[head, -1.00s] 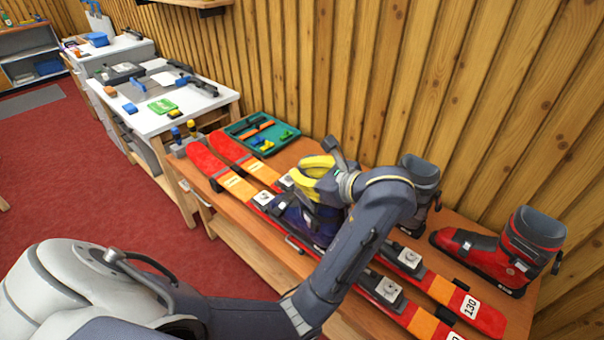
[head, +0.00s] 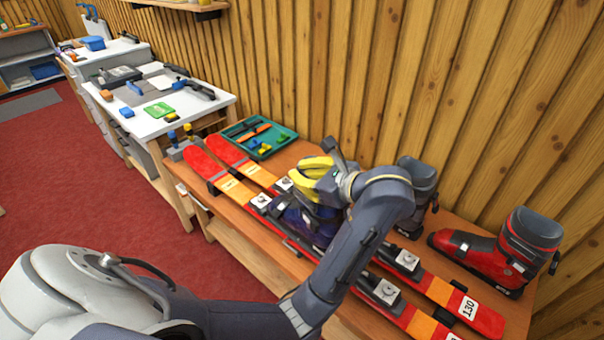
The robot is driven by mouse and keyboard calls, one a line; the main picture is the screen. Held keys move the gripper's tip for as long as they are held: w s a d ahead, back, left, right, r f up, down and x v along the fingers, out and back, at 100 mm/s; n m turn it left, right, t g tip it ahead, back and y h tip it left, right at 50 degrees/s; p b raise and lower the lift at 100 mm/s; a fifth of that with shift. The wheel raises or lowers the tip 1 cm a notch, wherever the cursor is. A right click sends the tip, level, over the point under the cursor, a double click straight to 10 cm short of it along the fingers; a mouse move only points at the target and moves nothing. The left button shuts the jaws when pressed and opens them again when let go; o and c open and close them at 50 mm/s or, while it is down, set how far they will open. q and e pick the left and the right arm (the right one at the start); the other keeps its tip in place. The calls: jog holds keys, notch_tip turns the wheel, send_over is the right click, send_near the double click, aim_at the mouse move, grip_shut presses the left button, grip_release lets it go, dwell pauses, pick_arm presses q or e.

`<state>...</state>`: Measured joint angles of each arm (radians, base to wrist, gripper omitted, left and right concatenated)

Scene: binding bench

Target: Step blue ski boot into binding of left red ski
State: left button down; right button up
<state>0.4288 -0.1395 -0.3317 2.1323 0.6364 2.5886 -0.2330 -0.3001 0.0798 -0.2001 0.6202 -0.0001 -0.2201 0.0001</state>
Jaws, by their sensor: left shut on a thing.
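The blue ski boot (head: 302,224) is dark blue and stands over the middle of the nearer red ski (head: 204,165), the left one of the pair. It sits between that ski's toe piece (head: 260,201) and heel piece (head: 385,291). My left gripper (head: 314,182), with yellow fingers, is shut on the boot's upper part from above. The arm and gripper hide much of the boot and its heel. I cannot tell whether the sole touches the ski or is in the binding. My right gripper is not in view.
The second red ski (head: 480,313) lies parallel behind. A red boot (head: 500,250) and a grey boot (head: 419,185) stand at the back right, near the wood wall. A green tray (head: 291,136) is at the bench's far end. A white table (head: 190,116) stands beyond.

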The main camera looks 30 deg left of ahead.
pick_arm(q)
jog(key=shift+f, duration=1.4)
dwell(0.4)
jog(key=c, duration=1.7)
grip_release()
jog(key=shift+r, duration=0.1)
jog(key=o, duration=0.9)
jog(key=shift+r, duration=4.9)
